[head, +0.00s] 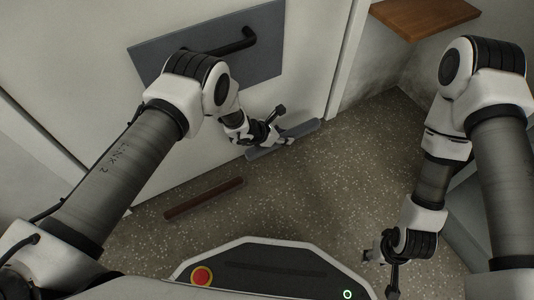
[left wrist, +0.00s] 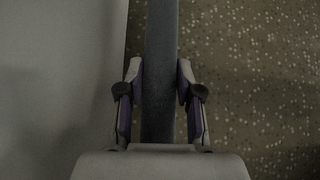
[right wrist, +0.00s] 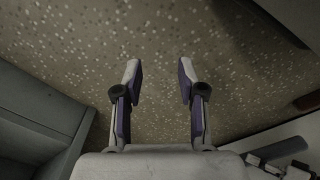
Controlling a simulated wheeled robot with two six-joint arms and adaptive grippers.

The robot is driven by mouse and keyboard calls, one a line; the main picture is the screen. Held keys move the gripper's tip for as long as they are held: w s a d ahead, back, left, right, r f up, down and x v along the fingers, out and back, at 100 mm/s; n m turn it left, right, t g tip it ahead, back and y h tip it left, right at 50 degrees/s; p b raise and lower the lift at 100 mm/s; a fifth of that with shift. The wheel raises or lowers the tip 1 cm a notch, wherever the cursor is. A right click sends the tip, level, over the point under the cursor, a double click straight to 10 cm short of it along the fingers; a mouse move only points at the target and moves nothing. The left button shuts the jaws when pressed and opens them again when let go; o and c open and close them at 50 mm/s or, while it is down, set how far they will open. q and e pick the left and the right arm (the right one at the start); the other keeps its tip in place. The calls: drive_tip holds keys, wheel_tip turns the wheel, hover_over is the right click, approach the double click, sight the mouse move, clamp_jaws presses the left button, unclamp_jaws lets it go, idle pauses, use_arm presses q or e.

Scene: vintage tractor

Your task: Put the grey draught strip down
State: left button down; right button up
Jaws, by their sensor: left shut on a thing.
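The grey draught strip (head: 301,130) is a long, dark grey bar near the foot of the white door in the head view. My left gripper (head: 284,141) is shut on it. In the left wrist view the strip (left wrist: 161,60) runs lengthwise between the two fingers of the left gripper (left wrist: 160,85), with speckled floor beyond. I cannot tell whether the strip touches the floor. My right gripper (head: 378,271) is low at the right of the head view. In the right wrist view the right gripper (right wrist: 159,80) is open and empty above the floor.
A dark brown strip (head: 204,198) lies on the speckled floor in front of the white door (head: 90,95). The door has a grey plate (head: 265,68) with a black handle (head: 237,43). A wooden shelf (head: 425,14) is at top right.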

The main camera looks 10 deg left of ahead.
use_arm(q)
wheel_tip(320, 180, down, 9)
drive_tip(key=b, duration=0.5)
drive_tip(key=shift+a+r, duration=0.1)
drive_tip(key=shift+r, duration=0.05)
use_arm(e)
drive_tip(key=shift+t, duration=0.3)
drive_tip(key=f, duration=0.2)
drive_tip(key=w+f, duration=0.1)
drive_tip(key=f, duration=0.1)
drive_tip(key=w+f, duration=0.1)
drive_tip(key=f, duration=0.1)
drive_tip(key=shift+f, duration=0.4)
use_arm(q)
drive_tip(key=shift+r, duration=0.15)
use_arm(e)
drive_tip(key=shift+r, duration=0.2)
use_arm(q)
drive_tip(key=c, duration=0.8)
unclamp_jaws()
drive_tip(key=shift+o, duration=0.2)
